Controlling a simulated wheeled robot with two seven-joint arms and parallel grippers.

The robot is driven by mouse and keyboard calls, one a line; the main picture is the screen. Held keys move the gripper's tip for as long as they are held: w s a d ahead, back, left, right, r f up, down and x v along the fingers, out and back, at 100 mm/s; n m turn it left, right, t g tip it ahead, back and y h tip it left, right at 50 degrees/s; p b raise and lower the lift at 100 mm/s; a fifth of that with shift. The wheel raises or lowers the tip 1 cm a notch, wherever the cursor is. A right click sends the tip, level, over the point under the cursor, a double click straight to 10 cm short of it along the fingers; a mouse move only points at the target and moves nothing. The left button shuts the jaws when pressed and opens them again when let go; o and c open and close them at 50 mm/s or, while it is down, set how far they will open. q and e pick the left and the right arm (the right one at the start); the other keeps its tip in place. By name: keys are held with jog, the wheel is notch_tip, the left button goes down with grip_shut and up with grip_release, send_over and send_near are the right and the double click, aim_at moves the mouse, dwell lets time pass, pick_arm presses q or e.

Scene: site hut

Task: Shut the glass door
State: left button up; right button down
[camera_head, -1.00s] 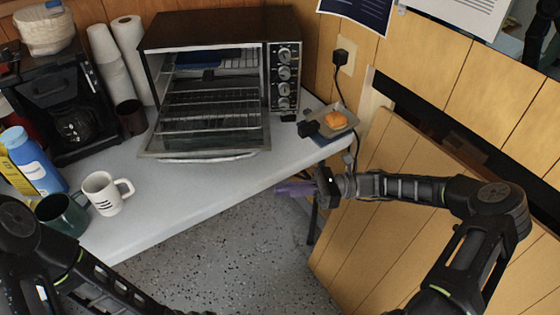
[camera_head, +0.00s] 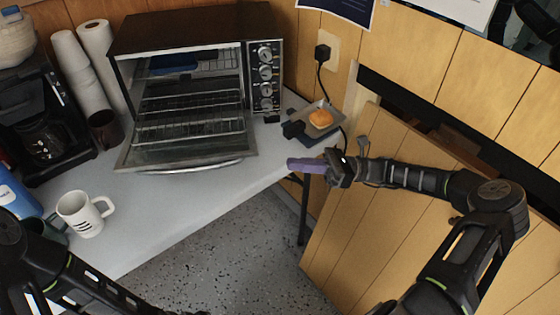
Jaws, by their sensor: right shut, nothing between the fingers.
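The toaster oven (camera_head: 195,35) stands on the white counter with its front facing me. Its glass door (camera_head: 185,155) is open, folded down and out toward me, with a metal handle (camera_head: 186,168) along its front edge. Wire racks show inside the oven. My right gripper (camera_head: 297,164), with purple fingers, is shut and empty. It is at the counter's front edge, to the right of the door's right corner and apart from it. My left arm crosses the lower left corner, and its gripper is out of the picture.
A small scale (camera_head: 318,122) with an orange bun sits right of the oven. A white mug (camera_head: 80,213) stands on the counter at left, near a coffee maker (camera_head: 40,125), a dark cup (camera_head: 104,129) and paper rolls (camera_head: 102,65). The counter before the door is clear.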

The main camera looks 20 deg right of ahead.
jog(key=x, duration=0.9)
jog(key=shift+w+a+p, duration=0.1)
jog(key=shift+a+p, duration=0.15)
jog(key=shift+p, duration=0.1)
pick_arm(q)
jog(key=shift+r, duration=0.45)
jog(key=shift+r, duration=0.1)
pick_arm(e)
jog(key=shift+r, duration=0.15)
